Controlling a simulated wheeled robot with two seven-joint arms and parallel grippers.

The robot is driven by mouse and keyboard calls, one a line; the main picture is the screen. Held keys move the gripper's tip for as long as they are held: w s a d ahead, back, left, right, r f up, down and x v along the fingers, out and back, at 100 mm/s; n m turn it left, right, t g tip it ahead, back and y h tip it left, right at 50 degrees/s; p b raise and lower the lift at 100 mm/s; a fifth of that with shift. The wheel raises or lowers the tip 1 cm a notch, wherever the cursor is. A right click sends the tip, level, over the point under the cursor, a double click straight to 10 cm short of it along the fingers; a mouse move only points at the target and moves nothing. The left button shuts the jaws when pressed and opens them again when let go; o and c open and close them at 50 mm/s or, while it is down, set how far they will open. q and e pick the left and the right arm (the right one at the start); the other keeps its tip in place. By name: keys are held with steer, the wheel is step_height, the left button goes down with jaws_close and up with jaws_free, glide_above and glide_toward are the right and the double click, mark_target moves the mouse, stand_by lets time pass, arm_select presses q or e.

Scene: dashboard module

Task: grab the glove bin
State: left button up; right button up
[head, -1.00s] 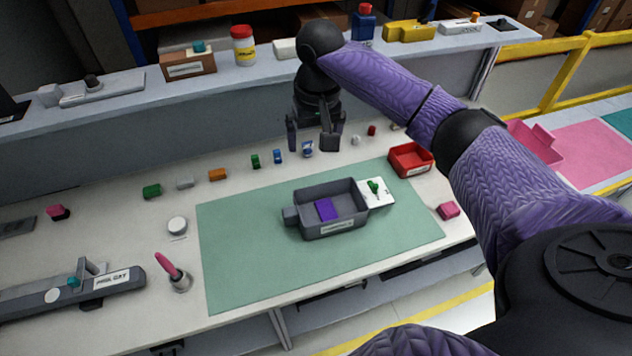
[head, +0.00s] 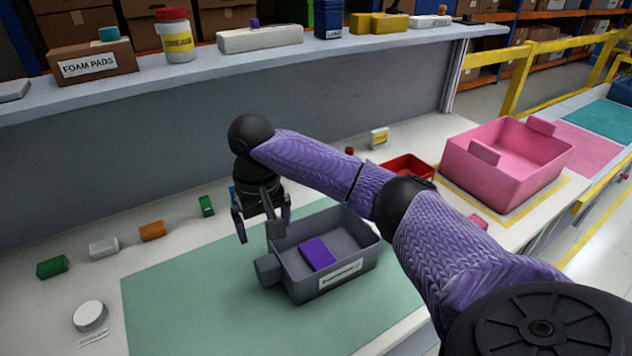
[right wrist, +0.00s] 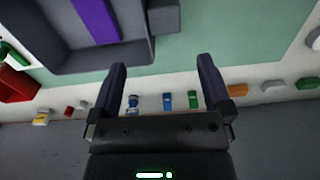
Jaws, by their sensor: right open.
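A grey bin (head: 360,270) with a white label, too small to read, stands on the green mat. A purple block (head: 318,254) lies inside it, and a stub handle (head: 268,268) sticks out on its left. A larger pink bin (head: 510,185) with two raised tabs stands at the right. No readable label shows which bin is the glove bin. My right gripper (head: 258,238) is open and empty, pointing down near the grey bin's back left corner. In the right wrist view, its fingers (right wrist: 161,68) are apart, and the grey bin (right wrist: 85,55) is at the upper left. My left gripper is out of view.
Small blocks, green (head: 52,266), white (head: 104,247) and orange (head: 152,231), line the table behind the green mat (head: 190,310). A red bin (head: 408,168) sits behind my right arm. A shelf (head: 200,80) with boxes and jars runs along the back. The mat's left part is clear.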

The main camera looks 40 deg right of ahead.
mark_target(268, 261)
step_height(268, 261, down, 4)
steer(key=shift+w+r+b, duration=0.1)
steer(key=shift+r+b, duration=0.1)
steer(key=shift+b, duration=0.35)
steer(key=f+b, duration=0.3)
steer(key=f, duration=0.4)
steer(key=shift+a, duration=0.2)
step_height(268, 261, down, 2)
steer(key=shift+f+b, duration=0.15)
steer(key=shift+b, duration=0.4)
steer(key=c, duration=1.2)
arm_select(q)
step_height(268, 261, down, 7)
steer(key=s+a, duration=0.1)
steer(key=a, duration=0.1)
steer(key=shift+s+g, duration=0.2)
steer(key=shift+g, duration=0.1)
arm_select(e)
jaws_close()
